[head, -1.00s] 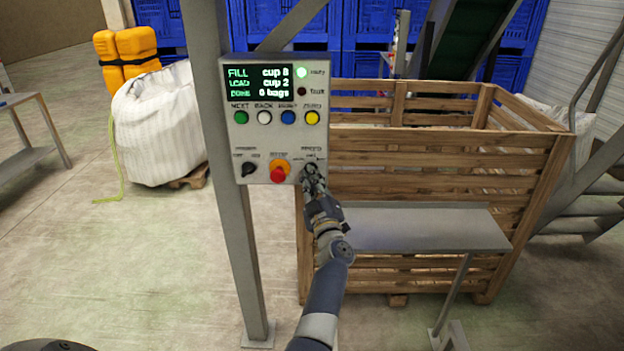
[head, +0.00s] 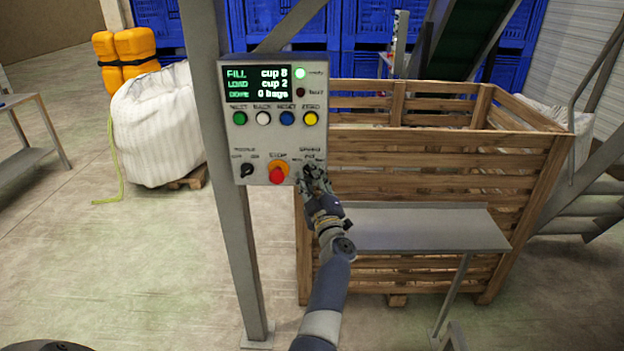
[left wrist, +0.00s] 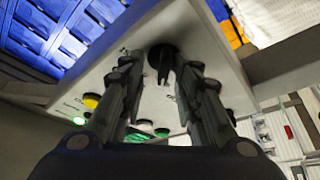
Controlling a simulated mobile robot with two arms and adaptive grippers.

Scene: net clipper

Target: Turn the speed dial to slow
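The grey control panel (head: 278,140) is on a grey post. Its speed dial is at the lower right, under the SPEED label, and is mostly hidden in the head view by my left gripper (head: 312,178). The left wrist view shows the panel upside down, with the black dial (left wrist: 163,58) between the two fingertips of my left gripper (left wrist: 162,68). The fingers are apart, with a small gap seeming to show beside the dial; contact is hard to tell. The dial's setting cannot be read. My right gripper is not in view.
The red stop button (head: 278,175) and black power knob (head: 247,170) sit left of the dial. Coloured buttons are above. A grey shelf (head: 425,232) and wooden crate (head: 440,150) stand to the right. A white bulk bag (head: 158,125) is at left.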

